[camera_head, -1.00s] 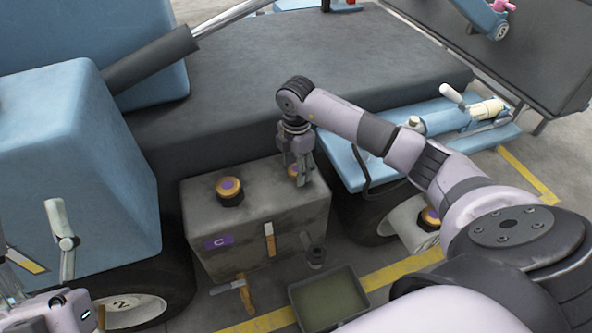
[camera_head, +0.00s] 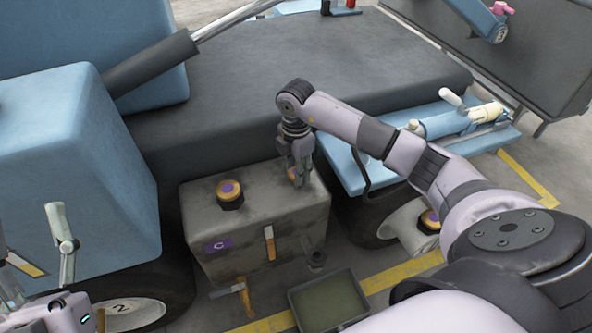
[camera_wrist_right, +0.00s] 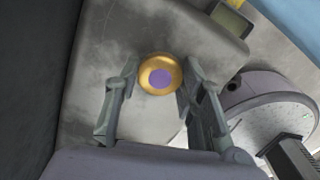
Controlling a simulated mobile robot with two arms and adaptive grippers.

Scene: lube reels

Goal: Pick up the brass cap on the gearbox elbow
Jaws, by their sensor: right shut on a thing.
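The brass cap (camera_wrist_right: 160,72) has a round gold rim and a purple centre. In the right wrist view it sits between the two grey fingers of my right gripper (camera_wrist_right: 157,84), which is shut on it from both sides. In the head view my right gripper (camera_head: 297,179) points down at the back right of the top of the grey gearbox (camera_head: 290,212). Its fingers hide most of the cap there. I cannot tell whether the cap is clear of its seat. Part of my left arm shows at the lower left; its fingers are not clear.
A similar cap (camera_head: 229,191) stands on the gearbox's left side, and another (camera_head: 430,220) is by the right wheel. A dark tray (camera_head: 328,303) is on the floor in front. A blue shelf (camera_head: 350,168) is close to the right of my gripper.

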